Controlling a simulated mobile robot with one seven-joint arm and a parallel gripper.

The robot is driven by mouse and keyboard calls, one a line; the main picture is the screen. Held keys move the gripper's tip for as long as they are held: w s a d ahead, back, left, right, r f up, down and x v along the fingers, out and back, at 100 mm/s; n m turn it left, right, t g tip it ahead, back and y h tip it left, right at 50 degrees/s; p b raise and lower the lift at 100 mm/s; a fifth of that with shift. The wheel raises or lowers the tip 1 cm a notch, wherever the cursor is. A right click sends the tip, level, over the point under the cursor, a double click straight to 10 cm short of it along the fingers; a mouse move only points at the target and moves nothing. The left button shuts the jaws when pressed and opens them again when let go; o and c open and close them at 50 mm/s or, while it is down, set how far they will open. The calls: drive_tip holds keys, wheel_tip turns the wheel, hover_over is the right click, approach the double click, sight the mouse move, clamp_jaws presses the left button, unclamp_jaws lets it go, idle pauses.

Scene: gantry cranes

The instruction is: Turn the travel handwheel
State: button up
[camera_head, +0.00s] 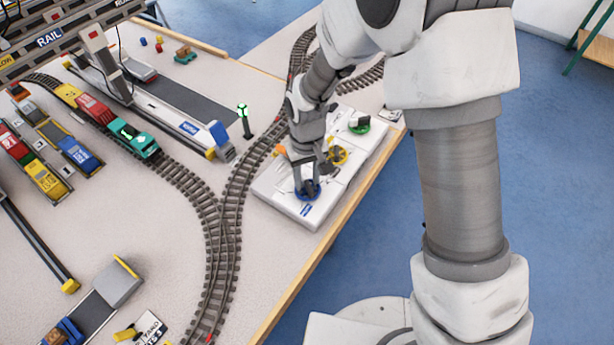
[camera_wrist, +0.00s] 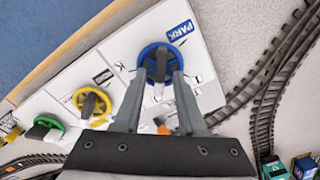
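Three handwheels sit in a row on a white control panel (camera_head: 282,194) near the table's edge: blue (camera_head: 307,190), yellow (camera_head: 338,156) and green (camera_head: 360,126). Their labels are too small to read, so I cannot tell which is named travel. My gripper (camera_head: 304,180) points down at the blue wheel. In the wrist view its two fingers (camera_wrist: 160,74) stand apart on either side of the grey bar across the blue wheel (camera_wrist: 145,57), with a gap showing; contact is not clear. The yellow wheel (camera_wrist: 80,103) and green wheel (camera_wrist: 42,126) are left of the fingers.
A "PARK" label (camera_wrist: 180,31) lies beside the blue wheel. An orange part (camera_head: 279,150) is on the panel by my gripper. Rail track (camera_head: 232,205) runs close along the panel, with a green signal (camera_head: 243,115) beyond. Toy train wagons (camera_head: 132,137) stand farther left.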

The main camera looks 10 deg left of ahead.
sight(307, 181)
drive_tip(key=shift+r, duration=0.1)
wheel_tip(307, 181, up, 17)
drive_tip(key=p, duration=0.2)
idle(0.5)
drive_tip(key=shift+r, duration=0.1)
